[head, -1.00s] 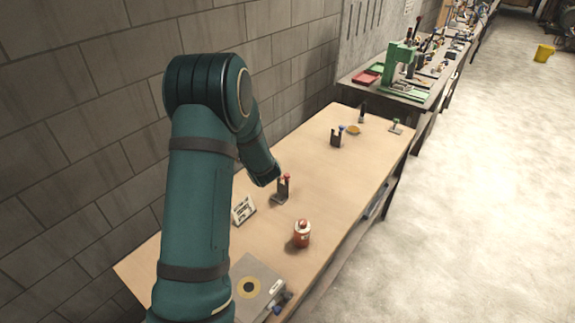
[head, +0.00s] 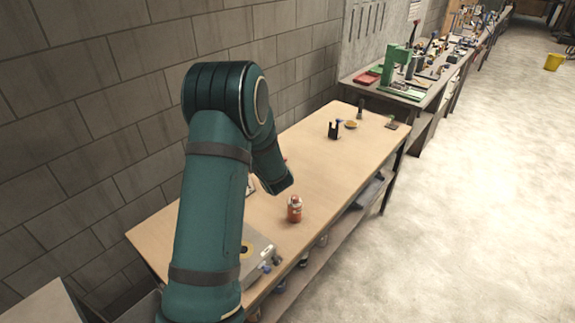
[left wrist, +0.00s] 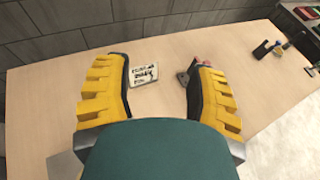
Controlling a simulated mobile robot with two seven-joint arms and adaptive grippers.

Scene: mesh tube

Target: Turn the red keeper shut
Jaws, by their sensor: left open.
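The bracket with the red keeper is mostly hidden behind my left arm in the head view; only a bit of red (head: 285,160) shows past it. In the left wrist view the grey foot of the bracket (left wrist: 183,77) and a bit of red (left wrist: 201,60) show beside the right-hand finger, which covers the rest. I cannot tell how the keeper is turned. My left gripper (left wrist: 160,72) is open and empty above the table, its two yellow fingers wide apart. My right gripper is in neither view.
A printed card (left wrist: 144,75) lies beyond the fingers. A red canister (head: 294,209) stands near the table's front edge. A dark bracket with a blue top (head: 334,131) and a yellow dish (head: 351,125) sit farther back. The table (head: 330,165) between is clear.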

